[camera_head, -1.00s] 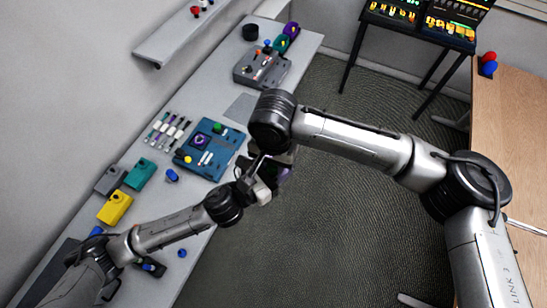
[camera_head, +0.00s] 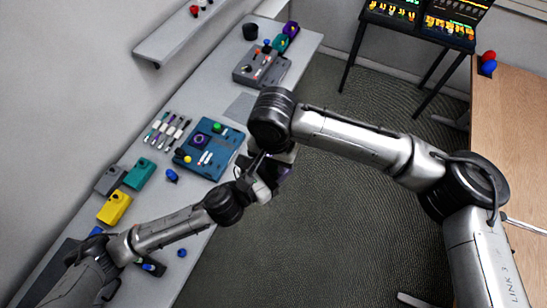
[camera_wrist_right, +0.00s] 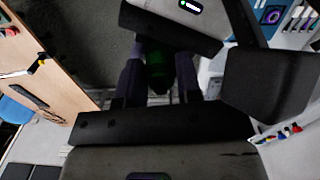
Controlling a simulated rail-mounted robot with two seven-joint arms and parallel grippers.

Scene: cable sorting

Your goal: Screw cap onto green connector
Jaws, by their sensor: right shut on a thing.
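My right gripper (camera_wrist_right: 158,66) is shut on a dark green piece (camera_wrist_right: 157,78), which shows between its two fingers in the right wrist view. I cannot tell from its shape whether it is the connector or the cap. My left gripper (camera_head: 264,186) meets the right one in the air beyond the bench's front edge in the head view. The left fingertips and anything between them are hidden by the right hand. A green round piece (camera_head: 216,127) sits at the far side of the blue board (camera_head: 222,163) on the bench.
The grey bench (camera_head: 183,203) holds a yellow box (camera_head: 114,208), a teal box (camera_head: 139,174), a blue piece (camera_head: 172,175) and a grey device (camera_head: 262,67). Several slim rods lie left of the board. Dark floor (camera_head: 330,230) is open between the bench and wooden table (camera_head: 515,120).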

